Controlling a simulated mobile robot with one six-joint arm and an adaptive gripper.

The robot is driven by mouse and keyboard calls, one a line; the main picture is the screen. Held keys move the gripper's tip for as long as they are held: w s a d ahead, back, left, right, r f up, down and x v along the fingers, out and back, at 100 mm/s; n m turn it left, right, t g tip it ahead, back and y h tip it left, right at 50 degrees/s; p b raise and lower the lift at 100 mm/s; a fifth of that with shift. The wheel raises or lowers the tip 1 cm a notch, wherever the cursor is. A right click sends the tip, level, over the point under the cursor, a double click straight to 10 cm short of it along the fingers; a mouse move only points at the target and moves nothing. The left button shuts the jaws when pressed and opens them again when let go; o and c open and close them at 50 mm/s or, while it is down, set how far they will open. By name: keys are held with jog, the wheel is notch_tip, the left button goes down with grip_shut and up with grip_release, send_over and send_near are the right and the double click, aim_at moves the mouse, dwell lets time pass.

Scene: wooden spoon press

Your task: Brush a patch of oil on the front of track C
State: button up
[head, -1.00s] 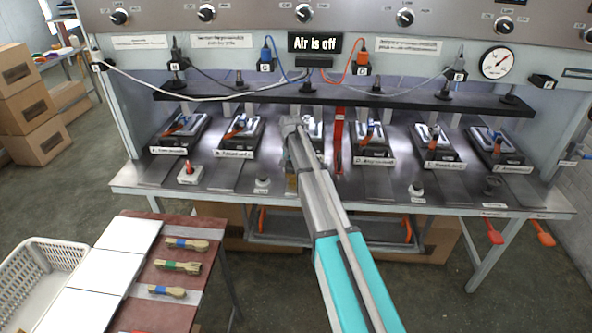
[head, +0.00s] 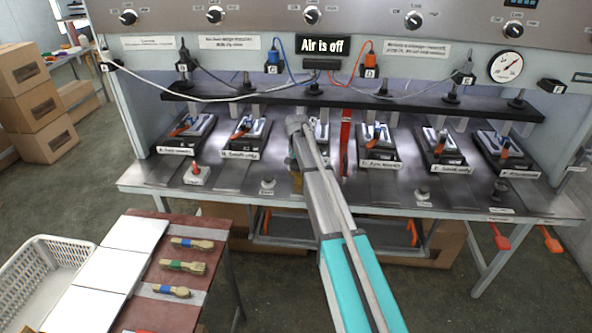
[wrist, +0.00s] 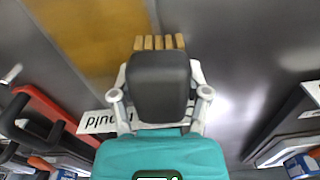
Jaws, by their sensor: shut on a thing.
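My gripper (wrist: 160,70) is shut on a brush, whose pale wooden-coloured bristle tips (wrist: 160,42) stick out past the dark fingers in the wrist view. The handle is hidden. A white label lies beside the gripper, upside down. In the head view my arm covers most of the third press, taken as track C (head: 319,130), and hides the gripper. A small amber area (head: 296,178) shows left of my arm at the bench front.
Other presses stand on both sides, such as the second (head: 247,136) and fourth (head: 377,146). A red upright strip (head: 345,142) is close right of my arm. Several brushes lie on a side table (head: 150,318) at lower left, beside a white basket (head: 30,275).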

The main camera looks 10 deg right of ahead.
dwell(0.4)
jog(key=shift+s+d, duration=0.2)
jog(key=shift+d, duration=0.45)
jog(key=shift+s+d, duration=0.25)
jog(key=shift+d, duration=0.45)
jog(key=shift+s+d, duration=0.2)
jog(key=shift+d, duration=0.45)
jog(key=shift+d, duration=0.1)
jog(key=shift+s+d, duration=0.3)
jog(key=shift+d, duration=0.65)
jog(key=shift+s+d, duration=0.3)
jog(key=shift+d, duration=0.6)
jog(key=shift+r+p, duration=3)
jog(key=shift+r, duration=0.05)
notch_tip(320, 180, up, 3)
jog(key=p, duration=0.3)
